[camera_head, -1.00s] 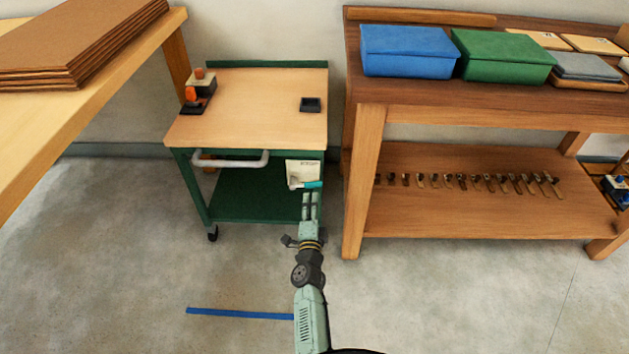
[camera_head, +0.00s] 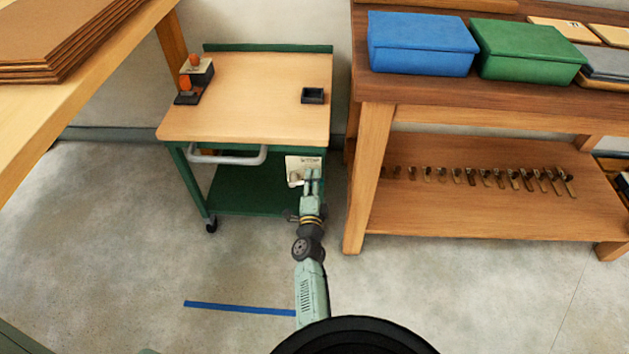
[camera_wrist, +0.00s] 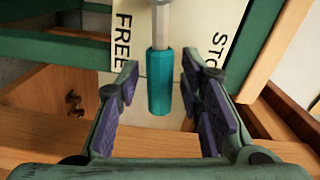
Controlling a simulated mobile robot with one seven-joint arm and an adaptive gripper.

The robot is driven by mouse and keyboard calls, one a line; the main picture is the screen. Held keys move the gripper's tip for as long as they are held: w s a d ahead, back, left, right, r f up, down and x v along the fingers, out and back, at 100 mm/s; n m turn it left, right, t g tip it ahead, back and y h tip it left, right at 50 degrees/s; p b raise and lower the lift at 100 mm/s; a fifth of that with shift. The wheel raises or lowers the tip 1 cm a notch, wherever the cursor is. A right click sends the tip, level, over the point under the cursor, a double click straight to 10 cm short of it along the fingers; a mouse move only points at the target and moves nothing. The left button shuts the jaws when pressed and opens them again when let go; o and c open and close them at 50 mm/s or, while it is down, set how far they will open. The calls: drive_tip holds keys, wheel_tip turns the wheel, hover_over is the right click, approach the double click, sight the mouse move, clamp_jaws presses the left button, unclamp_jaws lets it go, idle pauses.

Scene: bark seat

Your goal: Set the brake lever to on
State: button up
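The brake lever (camera_wrist: 160,80) has a metal shaft and a teal grip. In the wrist view it points down the picture, between the words FREE and STO… on a pale label plate (camera_wrist: 190,22); the second word is cut off. The plate (camera_head: 293,165) also shows on the front right of the green trolley (camera_head: 262,124). My gripper (camera_wrist: 168,95) is open, with one finger on each side of the teal grip and visible gaps on both sides. In the head view my gripper (camera_head: 312,176) is in front of the plate and hides the teal grip.
The trolley has a grey handle (camera_head: 228,158) left of the plate. A wooden bench (camera_head: 368,180) stands close on the right, and a wooden table (camera_head: 110,85) on the left. A blue strip (camera_head: 238,307) lies on the otherwise clear floor in front.

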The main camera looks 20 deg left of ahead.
clamp_jaws()
idle(0.6)
